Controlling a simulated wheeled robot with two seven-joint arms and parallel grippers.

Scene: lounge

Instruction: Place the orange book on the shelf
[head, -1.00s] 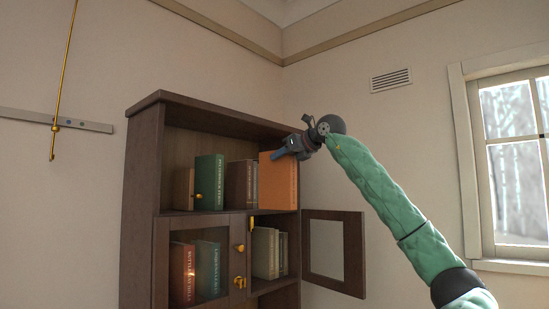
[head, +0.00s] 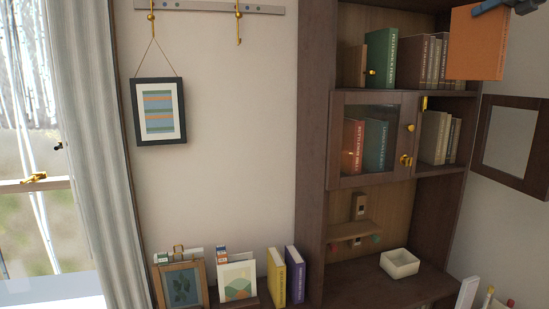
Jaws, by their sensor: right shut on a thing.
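The orange book (head: 475,44) hangs upright at the top right of the head view. My right gripper (head: 488,6) is shut on its top edge; only part of the gripper shows at the frame's upper border. The book overlaps the right side wall of the dark wooden bookcase and sticks out past it, so it appears in front of the shelf. The upper shelf (head: 400,90) of the bookcase holds a brown book (head: 356,66), a green book (head: 381,58) and several brown books (head: 432,60) near the orange one. My left gripper is not in view.
Below the upper shelf, a glass door (head: 374,100) is shut and another door (head: 512,142) stands open to the right. A white box (head: 399,264) sits on the lower surface. Picture frames (head: 180,285) and upright books (head: 276,276) stand at the lower left.

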